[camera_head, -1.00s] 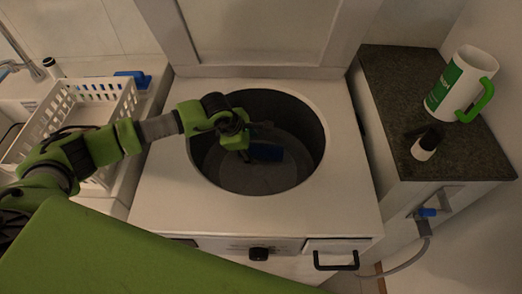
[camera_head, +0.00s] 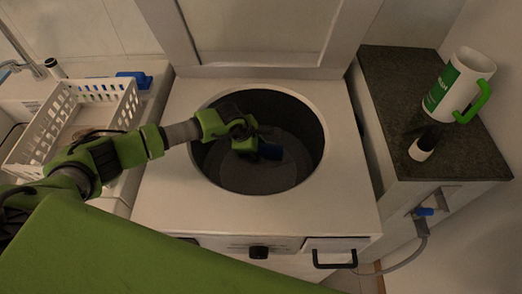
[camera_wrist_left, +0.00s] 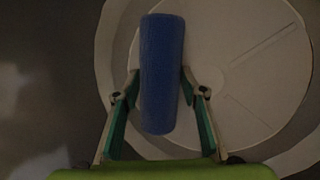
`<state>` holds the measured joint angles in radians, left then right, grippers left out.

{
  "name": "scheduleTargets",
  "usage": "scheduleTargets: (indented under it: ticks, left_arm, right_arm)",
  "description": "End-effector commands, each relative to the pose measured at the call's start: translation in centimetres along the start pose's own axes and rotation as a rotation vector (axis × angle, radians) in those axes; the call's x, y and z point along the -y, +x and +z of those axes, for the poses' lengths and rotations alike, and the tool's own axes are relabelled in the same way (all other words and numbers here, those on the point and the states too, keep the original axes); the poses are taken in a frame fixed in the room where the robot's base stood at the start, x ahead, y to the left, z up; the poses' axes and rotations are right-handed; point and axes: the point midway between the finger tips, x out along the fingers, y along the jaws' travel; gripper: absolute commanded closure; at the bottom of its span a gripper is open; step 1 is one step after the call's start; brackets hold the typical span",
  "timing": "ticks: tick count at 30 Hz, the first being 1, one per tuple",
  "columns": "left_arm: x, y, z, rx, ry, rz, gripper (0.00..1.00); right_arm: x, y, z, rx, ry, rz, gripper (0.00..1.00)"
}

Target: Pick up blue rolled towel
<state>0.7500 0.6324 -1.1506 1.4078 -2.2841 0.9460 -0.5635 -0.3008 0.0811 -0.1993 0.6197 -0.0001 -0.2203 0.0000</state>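The blue rolled towel (camera_head: 271,151) is inside the round drum of the white washer. My left gripper (camera_head: 246,143) reaches down into the drum from the left and hides part of the towel. In the left wrist view the towel (camera_wrist_left: 163,75) stands lengthwise between the two fingers (camera_wrist_left: 161,88). A fingertip meets it on each side with no clear gap, so the gripper looks shut on it. The pale drum floor shows behind the towel. My right gripper is not in view.
A white basket (camera_head: 55,135) stands on the left counter. A green and white mug (camera_head: 447,88) and a small dark-topped bottle (camera_head: 421,150) stand on the dark right counter.

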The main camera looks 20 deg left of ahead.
Motion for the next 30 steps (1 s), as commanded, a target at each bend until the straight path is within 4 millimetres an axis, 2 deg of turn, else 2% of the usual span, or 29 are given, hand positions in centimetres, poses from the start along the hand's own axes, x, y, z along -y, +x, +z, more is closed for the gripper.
scheduleTargets:
  ticks: [9, 13, 26, 30]
  left_arm:
    - [0.0, 0.0, 0.0, 0.001, -0.001, -0.001, 0.86]
    - [-0.3, -0.7, 0.3, 0.002, -0.001, 0.001, 0.86]
    - [-2.6, -7.9, 2.5, 0.002, 0.000, 0.003, 0.86]
    - [-3.4, -10.4, 3.2, 0.000, -0.001, 0.001, 0.86]
  right_arm:
    - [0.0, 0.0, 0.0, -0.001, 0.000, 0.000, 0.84]
    - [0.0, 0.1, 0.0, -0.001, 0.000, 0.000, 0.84]
    - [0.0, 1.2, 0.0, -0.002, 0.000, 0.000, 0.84]
    - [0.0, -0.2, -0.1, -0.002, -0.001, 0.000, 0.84]
